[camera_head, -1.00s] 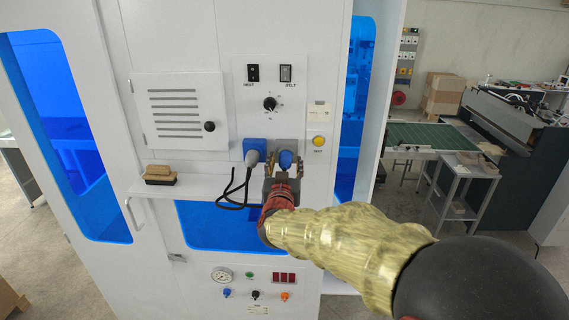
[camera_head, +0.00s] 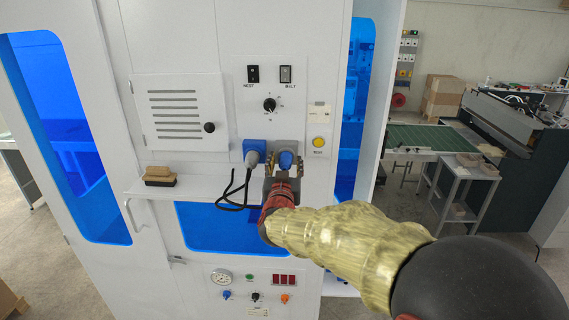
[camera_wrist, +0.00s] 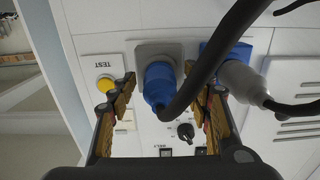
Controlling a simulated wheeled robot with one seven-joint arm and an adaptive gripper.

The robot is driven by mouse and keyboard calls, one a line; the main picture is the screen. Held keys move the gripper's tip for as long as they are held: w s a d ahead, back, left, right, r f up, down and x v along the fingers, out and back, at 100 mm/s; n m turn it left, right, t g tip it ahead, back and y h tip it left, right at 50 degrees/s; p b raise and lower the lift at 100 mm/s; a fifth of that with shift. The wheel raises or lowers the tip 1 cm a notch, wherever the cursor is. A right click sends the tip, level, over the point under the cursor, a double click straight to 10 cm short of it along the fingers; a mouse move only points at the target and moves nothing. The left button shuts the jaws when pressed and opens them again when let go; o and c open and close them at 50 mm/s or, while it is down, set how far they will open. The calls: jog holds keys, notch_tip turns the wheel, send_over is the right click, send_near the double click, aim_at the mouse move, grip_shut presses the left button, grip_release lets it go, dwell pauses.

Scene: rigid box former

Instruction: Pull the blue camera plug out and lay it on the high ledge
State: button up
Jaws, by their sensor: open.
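The blue camera plug (camera_head: 286,159) sits in its grey socket on the white machine panel, and a thick black cable runs from it in the wrist view (camera_wrist: 159,84). My gripper (camera_head: 286,165) is open in front of the panel. In the wrist view my gripper (camera_wrist: 161,80) has one finger on each side of the blue plug, with visible gaps between. A white ledge (camera_head: 205,187) runs along the machine front, left of and a little below the plug.
A grey plug (camera_head: 254,155) in a blue socket (camera_wrist: 222,52) is close beside the blue plug, its black cable looping down. A wooden brush (camera_head: 160,176) lies on the ledge's left part. A yellow button (camera_head: 319,142) and a knob (camera_head: 269,105) are nearby.

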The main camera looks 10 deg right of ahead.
jog(key=shift+c, duration=0.8)
grip_shut()
dwell(0.5)
jog(key=shift+s+a, duration=0.1)
jog(key=shift+s, duration=0.1)
jog(key=shift+v, duration=2.85)
